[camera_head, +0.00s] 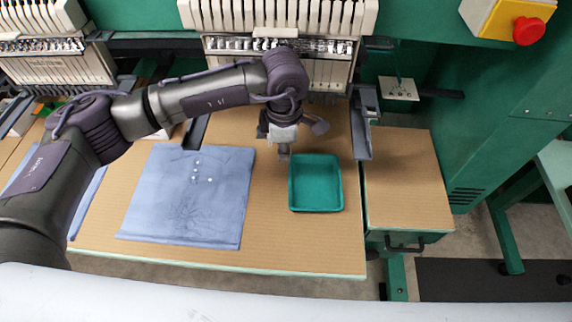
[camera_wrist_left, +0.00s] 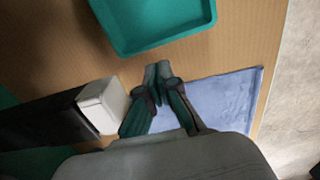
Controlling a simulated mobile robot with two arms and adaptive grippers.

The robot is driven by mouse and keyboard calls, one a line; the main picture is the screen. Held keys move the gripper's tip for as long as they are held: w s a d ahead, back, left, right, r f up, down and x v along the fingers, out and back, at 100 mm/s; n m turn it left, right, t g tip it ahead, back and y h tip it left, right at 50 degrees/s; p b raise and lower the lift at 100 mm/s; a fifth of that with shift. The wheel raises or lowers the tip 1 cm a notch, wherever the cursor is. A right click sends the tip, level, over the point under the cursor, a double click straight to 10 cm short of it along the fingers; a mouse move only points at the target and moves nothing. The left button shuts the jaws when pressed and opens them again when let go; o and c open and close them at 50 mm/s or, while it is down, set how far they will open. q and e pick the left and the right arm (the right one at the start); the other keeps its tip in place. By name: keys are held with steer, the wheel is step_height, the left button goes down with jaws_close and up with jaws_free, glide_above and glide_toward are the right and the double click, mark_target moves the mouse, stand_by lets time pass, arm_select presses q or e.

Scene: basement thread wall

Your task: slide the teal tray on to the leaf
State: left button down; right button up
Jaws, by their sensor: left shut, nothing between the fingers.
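The teal tray (camera_head: 316,185) is a shallow, empty rectangular tray. It lies flat on the tan main table top (camera_head: 300,250), near its right edge. The tan leaf (camera_head: 405,180) is the narrower surface to the right, beyond a thin gap, and its top is bare. My left gripper (camera_head: 284,155) points down just left of the tray's back left corner, and its fingers are together with nothing between them. In the left wrist view the shut fingertips (camera_wrist_left: 163,72) are close to the tray (camera_wrist_left: 155,22) but look apart from it. My right gripper is not in view.
A folded blue shirt (camera_head: 190,195) lies left of the tray. A grey metal bracket (camera_head: 361,122) stands at the back between table and leaf. The embroidery machine heads (camera_head: 280,45) hang over the back. A red button (camera_head: 528,31) is at the upper right.

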mark_target(326, 184)
arm_select(q)
step_height(326, 184, down, 9)
steer(key=shift+s+r+p, duration=0.15)
steer(key=shift+p, duration=1)
steer(key=shift+f, duration=0.5)
steer(key=shift+d+f+b, duration=0.15)
steer(key=shift+d+b, duration=0.15)
steer(key=shift+d, duration=0.05)
steer(key=d+b, duration=0.7)
steer(key=d, duration=0.2)
steer(key=shift+d+f+b, duration=0.1)
steer(key=shift+d+b, duration=0.05)
steer(key=shift+b, duration=0.2)
steer(key=shift+d, duration=0.25)
steer(key=shift+r, duration=0.3)
